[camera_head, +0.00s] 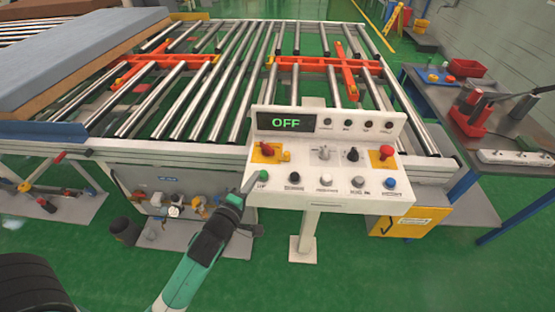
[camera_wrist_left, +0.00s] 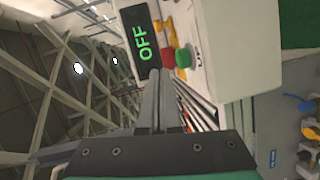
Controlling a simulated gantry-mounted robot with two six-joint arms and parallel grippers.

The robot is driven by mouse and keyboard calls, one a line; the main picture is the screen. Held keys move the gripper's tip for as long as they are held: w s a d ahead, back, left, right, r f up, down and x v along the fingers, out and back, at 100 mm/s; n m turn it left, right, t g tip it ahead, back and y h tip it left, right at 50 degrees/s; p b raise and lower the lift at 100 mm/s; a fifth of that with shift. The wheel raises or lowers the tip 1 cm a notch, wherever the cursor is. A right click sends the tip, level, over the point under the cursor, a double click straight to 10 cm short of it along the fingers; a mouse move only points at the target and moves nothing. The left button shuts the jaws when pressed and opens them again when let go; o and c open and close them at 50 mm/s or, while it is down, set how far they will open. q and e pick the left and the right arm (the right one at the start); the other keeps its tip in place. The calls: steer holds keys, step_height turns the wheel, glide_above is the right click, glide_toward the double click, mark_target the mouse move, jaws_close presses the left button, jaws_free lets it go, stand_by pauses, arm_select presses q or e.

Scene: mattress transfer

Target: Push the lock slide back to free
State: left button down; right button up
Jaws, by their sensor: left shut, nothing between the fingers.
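A white control panel (camera_head: 330,198) stands in front of the roller conveyor. Its display (camera_head: 286,122) reads OFF in green. At its upper left, a red knob (camera_head: 267,149) sits on a yellow plate, with a small orange-yellow piece (camera_head: 286,156) beside it, possibly the lock slide. My left gripper (camera_head: 248,184) is shut and empty at the panel's left front edge, close to the green button (camera_head: 263,175). In the left wrist view, the shut fingertips (camera_wrist_left: 160,74) appear just before the red knob (camera_wrist_left: 167,57) and green button (camera_wrist_left: 183,57). Whether they touch anything is unclear. My right gripper is not in view.
Black, white and blue buttons (camera_head: 390,183) line the panel front. Another red knob (camera_head: 386,152) sits on a yellow plate at the right. Behind are conveyor rollers (camera_head: 240,75); a mattress (camera_head: 70,55) lies at left. A workbench (camera_head: 500,135) stands at right.

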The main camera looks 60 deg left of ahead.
mark_target(278, 168)
arm_select(q)
steer(key=b+x, duration=0.1)
steer(key=x, duration=0.8)
steer(key=shift+b, duration=0.3)
steer(key=w, duration=0.1)
steer(key=w+b, duration=0.1)
steer(key=shift+w+d+f, duration=0.2)
steer(key=shift+w+f, duration=0.05)
steer(key=shift+w, duration=0.1)
steer(key=shift+w+d, duration=0.1)
steer(key=shift+w, duration=0.45)
